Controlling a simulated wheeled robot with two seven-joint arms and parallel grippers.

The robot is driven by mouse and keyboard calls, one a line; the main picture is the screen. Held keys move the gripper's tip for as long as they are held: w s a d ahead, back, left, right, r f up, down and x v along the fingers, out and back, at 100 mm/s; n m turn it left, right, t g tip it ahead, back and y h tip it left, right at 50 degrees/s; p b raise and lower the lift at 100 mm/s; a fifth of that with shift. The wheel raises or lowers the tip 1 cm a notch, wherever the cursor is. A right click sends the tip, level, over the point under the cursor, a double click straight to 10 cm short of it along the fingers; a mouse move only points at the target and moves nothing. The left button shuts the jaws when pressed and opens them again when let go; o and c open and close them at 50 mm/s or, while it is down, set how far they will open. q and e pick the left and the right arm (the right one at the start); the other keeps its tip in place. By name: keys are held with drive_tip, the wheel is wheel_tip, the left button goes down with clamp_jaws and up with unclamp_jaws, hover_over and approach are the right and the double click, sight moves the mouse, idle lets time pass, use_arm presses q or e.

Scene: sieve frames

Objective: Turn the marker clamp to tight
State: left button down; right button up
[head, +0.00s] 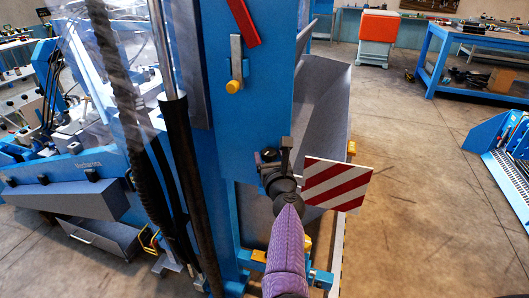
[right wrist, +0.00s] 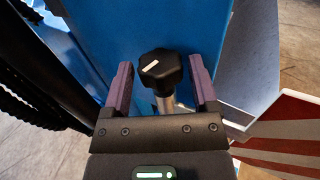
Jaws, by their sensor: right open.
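The marker clamp's black knob (right wrist: 160,72), with a white line on its face, sits on a silver stem in the right wrist view, against a blue post. My right gripper (right wrist: 160,63) is open, with one purple-lined finger on each side of the knob. Gaps show between the fingers and the knob. In the head view my right gripper (head: 272,160) is at the front of the blue post and largely hides the knob. The red and white striped marker board (head: 337,185) is just right of it, and it also shows in the right wrist view (right wrist: 285,135). My left gripper is not in view.
The blue machine post (head: 245,110) carries a red handle (head: 244,22) and a lever with a yellow end (head: 235,70) above. Black hoses (head: 185,170) hang to the left. A blue workbench (head: 470,65) and an orange cabinet (head: 379,27) stand behind.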

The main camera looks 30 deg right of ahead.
drive_tip(key=shift+s, duration=0.15)
drive_tip(key=shift+c, duration=0.5)
drive_tip(key=c, duration=0.9)
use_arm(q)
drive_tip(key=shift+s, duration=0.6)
